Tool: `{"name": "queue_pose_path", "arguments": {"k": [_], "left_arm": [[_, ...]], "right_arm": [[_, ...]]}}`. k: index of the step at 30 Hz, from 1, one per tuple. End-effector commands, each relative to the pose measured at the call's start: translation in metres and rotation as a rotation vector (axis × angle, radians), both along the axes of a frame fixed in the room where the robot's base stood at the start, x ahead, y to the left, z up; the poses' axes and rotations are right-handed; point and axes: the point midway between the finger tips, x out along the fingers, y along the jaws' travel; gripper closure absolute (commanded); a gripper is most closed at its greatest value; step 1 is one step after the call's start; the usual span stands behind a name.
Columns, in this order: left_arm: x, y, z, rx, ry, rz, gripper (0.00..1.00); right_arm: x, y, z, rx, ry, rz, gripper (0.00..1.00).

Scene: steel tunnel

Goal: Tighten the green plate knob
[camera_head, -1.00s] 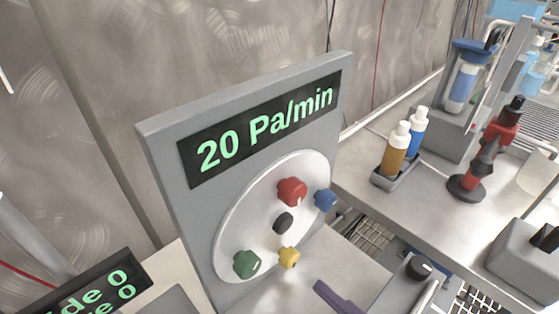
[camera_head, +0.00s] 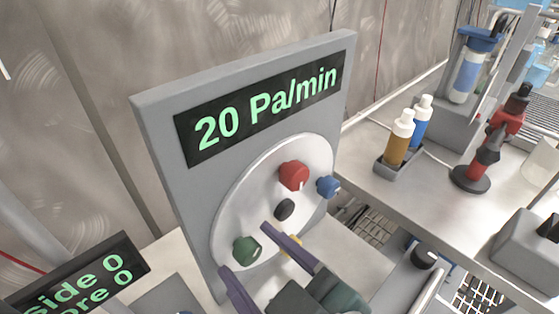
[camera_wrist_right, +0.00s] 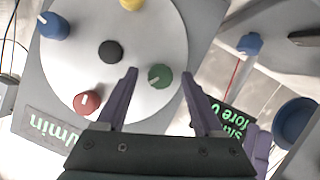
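The green knob (camera_head: 246,250) sits at the lower left of a round white plate (camera_head: 228,222) on an upright grey panel. The right wrist view shows the green knob (camera_wrist_right: 159,76) with a pale mark on it. My right gripper (camera_head: 244,248) is open, with purple fingers, in front of the plate's lower part. In the right wrist view its fingertips (camera_wrist_right: 158,72) stand apart, with the green knob in the gap between them. I see no clear contact with the knob.
The plate also carries a red knob (camera_head: 293,176), a blue knob (camera_head: 328,187), a yellow knob (camera_head: 291,245) partly behind my finger, and a black centre knob (camera_head: 285,209). The panel display (camera_head: 262,112) reads 20 Pa/min. Bottles (camera_head: 399,138) stand on the bench at right.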

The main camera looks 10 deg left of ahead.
Motion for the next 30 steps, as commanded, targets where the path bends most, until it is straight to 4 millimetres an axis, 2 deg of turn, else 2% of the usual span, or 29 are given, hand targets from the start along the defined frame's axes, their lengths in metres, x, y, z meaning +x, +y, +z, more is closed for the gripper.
{"name": "queue_pose_path", "arguments": {"k": [2, 18, 30], "left_arm": [[0.0000, -0.0004, 0.0000, -0.001, 0.000, 0.001, 0.50], [-0.0001, 0.0007, 0.0000, 0.003, 0.000, -0.002, 0.50], [-0.0002, 0.0025, -0.0004, 0.009, 0.000, -0.006, 0.50]], "right_arm": [[-0.0001, -0.0002, -0.0001, 0.000, 0.000, 0.000, 0.39], [-0.0003, -0.0006, -0.0001, -0.001, 0.000, 0.000, 0.99], [0.0003, -0.0011, 0.0001, 0.014, 0.018, -0.001, 1.00]]}}
